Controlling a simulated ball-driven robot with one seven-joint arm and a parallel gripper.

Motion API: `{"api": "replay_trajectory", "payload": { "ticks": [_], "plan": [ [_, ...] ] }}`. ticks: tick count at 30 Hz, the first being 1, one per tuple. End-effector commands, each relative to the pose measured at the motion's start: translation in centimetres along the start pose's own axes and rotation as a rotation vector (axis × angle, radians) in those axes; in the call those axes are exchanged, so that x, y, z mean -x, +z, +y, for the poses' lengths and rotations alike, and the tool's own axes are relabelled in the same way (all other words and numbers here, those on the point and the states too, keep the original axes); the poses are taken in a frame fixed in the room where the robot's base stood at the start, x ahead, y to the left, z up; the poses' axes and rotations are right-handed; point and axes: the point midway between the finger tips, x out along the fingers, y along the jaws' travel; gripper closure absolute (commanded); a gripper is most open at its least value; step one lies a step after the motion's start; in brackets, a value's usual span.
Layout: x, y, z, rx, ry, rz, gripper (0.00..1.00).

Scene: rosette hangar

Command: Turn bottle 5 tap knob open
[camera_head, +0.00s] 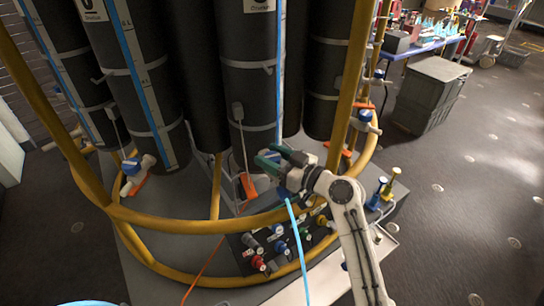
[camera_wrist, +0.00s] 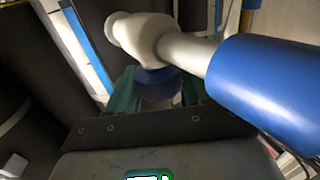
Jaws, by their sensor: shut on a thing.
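In the wrist view my gripper (camera_wrist: 158,92) has its teal fingers on both sides of a round blue tap knob (camera_wrist: 158,82) and is shut on it. The knob sits under a white tap body (camera_wrist: 145,38), whose white stem runs right into a thick blue sleeve (camera_wrist: 270,80). In the head view my gripper (camera_head: 270,158) is at the foot of the dark cylinders, above the yellow rail. My gripper and wrist hide most of the tap there. I cannot read a number 5 on any bottle.
Tall dark bottles (camera_head: 248,90) stand close behind. A curved yellow rail (camera_head: 170,224) runs in front and around them. An orange piece (camera_head: 248,186) is left of my gripper. A panel of coloured connectors (camera_head: 278,246) lies below. Grey crates (camera_head: 432,84) stand right; open floor lies beyond.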

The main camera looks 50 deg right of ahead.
Motion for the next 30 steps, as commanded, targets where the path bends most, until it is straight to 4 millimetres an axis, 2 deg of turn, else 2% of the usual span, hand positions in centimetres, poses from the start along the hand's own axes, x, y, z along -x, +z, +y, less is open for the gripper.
{"api": "replay_trajectory", "payload": {
  "ticks": [11, 30],
  "plan": [
    [0.01, 0.42, 0.05, 0.003, -0.042, 0.001, 0.80],
    [0.00, 0.40, 0.10, 0.003, -0.403, 0.002, 0.80]
  ]
}}
